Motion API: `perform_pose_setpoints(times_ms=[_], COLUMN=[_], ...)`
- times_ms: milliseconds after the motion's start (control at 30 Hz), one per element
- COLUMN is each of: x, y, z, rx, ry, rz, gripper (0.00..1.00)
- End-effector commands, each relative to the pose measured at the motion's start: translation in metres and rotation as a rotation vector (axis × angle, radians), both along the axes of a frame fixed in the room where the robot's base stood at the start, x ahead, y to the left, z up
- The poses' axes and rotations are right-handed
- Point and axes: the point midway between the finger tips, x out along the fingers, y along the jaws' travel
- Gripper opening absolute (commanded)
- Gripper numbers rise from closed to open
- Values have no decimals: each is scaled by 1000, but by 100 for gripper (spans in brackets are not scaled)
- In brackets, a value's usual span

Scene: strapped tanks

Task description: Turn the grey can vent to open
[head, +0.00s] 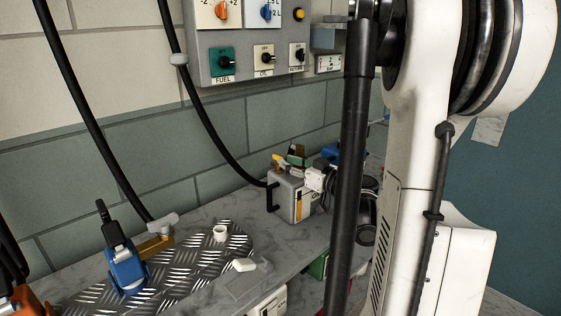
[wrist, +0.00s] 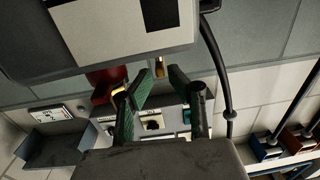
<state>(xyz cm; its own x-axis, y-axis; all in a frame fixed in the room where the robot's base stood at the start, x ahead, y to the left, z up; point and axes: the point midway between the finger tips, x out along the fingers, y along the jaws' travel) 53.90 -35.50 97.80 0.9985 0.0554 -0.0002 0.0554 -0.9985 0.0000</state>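The grey can (head: 284,198) stands on the counter in the head view, with a black handle on its left side and a yellow-orange label. A small yellow piece (head: 278,160) shows at its top left; I cannot tell if it is the vent. In the wrist view the grey can (wrist: 120,40) fills the upper left, with a red part and a yellow piece (wrist: 118,88) below it, beside my left fingertip. My gripper (wrist: 158,82) is open, its green-tipped fingers apart and close to the can's top. In the head view my gripper (head: 297,154) is small and partly hidden.
A wall panel (head: 240,75) with switches is above the counter. A black hose hangs down to the can.

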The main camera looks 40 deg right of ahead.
Motion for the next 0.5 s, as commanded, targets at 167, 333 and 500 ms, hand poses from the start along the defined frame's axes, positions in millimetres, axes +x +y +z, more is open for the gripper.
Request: perform_pose_setpoints(times_ms=[167,333,500], x=[25,35,37], y=[2,2,2], z=[-1,0,0], rx=[0,0,0], ry=[0,0,0], rz=[3,1,1], gripper=[17,17,17])
